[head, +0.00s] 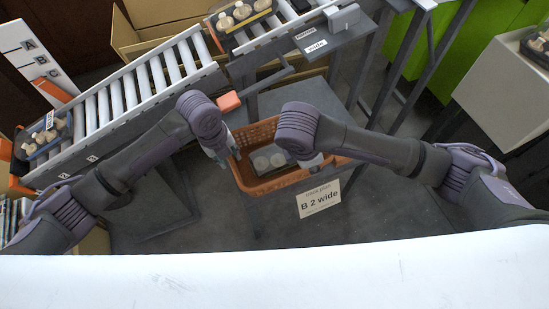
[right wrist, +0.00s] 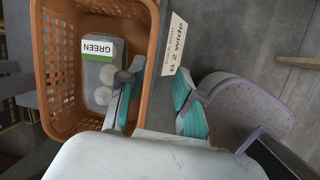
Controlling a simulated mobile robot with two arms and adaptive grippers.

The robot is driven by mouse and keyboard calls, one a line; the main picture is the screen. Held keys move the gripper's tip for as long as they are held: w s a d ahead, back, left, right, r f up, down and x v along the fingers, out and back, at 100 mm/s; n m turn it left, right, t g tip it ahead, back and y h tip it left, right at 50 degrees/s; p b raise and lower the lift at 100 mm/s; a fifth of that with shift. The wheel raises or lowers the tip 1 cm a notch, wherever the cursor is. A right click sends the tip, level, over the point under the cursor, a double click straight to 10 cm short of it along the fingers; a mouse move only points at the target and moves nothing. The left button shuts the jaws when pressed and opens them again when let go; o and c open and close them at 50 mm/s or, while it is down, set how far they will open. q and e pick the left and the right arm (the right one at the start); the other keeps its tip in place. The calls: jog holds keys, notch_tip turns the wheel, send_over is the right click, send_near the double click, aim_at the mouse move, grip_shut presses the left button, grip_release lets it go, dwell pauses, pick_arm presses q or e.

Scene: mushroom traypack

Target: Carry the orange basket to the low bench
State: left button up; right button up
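The orange basket (head: 278,183) stands upright in the middle of the head view, with a clear tray (head: 268,160) of pale mushrooms inside. In the right wrist view the basket (right wrist: 92,8) fills the left side and its tray (right wrist: 104,74) bears a GREEN label. My left gripper (head: 229,150) is at the basket's left end, its fingers apart at the rim. My right gripper (right wrist: 157,100) is open at the other end, one teal-padded finger on the inner side of the wall and one outside. I cannot tell which surface is the low bench.
A roller conveyor (head: 140,88) runs behind on the left, with cardboard boxes behind it. A card reading B 2 wide (head: 319,198) is beside the basket. A pale block-like stand (head: 500,95) is at the right. My white body fills the front edge.

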aim_at(244, 174)
pick_arm(q)
jog(key=shift+s+d+f+m+b, duration=0.25)
jog(key=shift+s+f+m+b, duration=0.15)
jog(key=shift+m, duration=0.3)
jog(key=shift+s+r, duration=0.1)
jog(key=shift+r, duration=0.05)
pick_arm(e)
jog(key=shift+w+d+r+n+t+h, duration=0.3)
jog(key=shift+w+r+n+t+h, duration=0.1)
jog(key=shift+w+r+n, duration=0.15)
jog(key=shift+f, duration=0.2)
